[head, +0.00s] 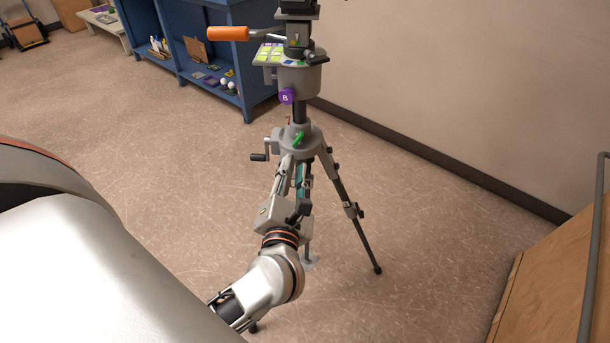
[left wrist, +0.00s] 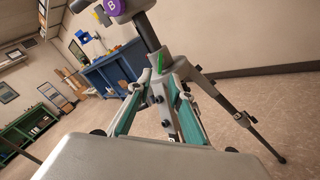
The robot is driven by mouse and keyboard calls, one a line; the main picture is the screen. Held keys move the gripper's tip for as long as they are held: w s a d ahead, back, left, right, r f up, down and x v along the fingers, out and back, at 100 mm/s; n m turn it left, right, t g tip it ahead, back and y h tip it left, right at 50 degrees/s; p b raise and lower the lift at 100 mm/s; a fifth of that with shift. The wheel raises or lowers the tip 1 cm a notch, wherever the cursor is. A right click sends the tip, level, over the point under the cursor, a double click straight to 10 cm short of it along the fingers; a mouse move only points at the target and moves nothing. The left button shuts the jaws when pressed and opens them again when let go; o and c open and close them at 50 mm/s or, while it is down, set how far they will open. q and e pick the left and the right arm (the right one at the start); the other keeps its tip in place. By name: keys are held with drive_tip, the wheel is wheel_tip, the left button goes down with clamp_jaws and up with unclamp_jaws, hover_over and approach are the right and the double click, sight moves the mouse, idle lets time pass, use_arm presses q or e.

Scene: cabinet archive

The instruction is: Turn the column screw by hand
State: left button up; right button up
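A grey tripod stands on the floor with a dark centre column. A green screw (head: 298,139) sits on the collar around the column; it also shows in the left wrist view (left wrist: 160,62). A purple knob marked B (head: 287,96) is higher up, and it shows at the top of the left wrist view (left wrist: 114,6). My left gripper (head: 294,172) is just below the collar. In the left wrist view its teal-padded fingers (left wrist: 163,80) are apart, with the green screw just beyond their tips. I cannot tell whether they touch the tripod. My right gripper is not visible.
A crank (head: 260,156) sticks out left of the collar. An orange handle (head: 226,34) extends left from the tripod head. Tripod legs (head: 352,210) spread over the floor. A blue shelf (head: 215,75) stands behind, and a wooden panel with a rail (head: 555,270) is at right.

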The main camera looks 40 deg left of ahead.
sight(298, 142)
use_arm(q)
drive_tip(key=shift+b+x, duration=0.4)
drive_tip(key=shift+x, duration=3.3)
drive_tip(key=shift+w+a, duration=0.1)
drive_tip(key=shift+w, duration=0.05)
drive_tip(key=shift+w+a, duration=0.1)
drive_tip(key=shift+w, duration=0.05)
clamp_jaws()
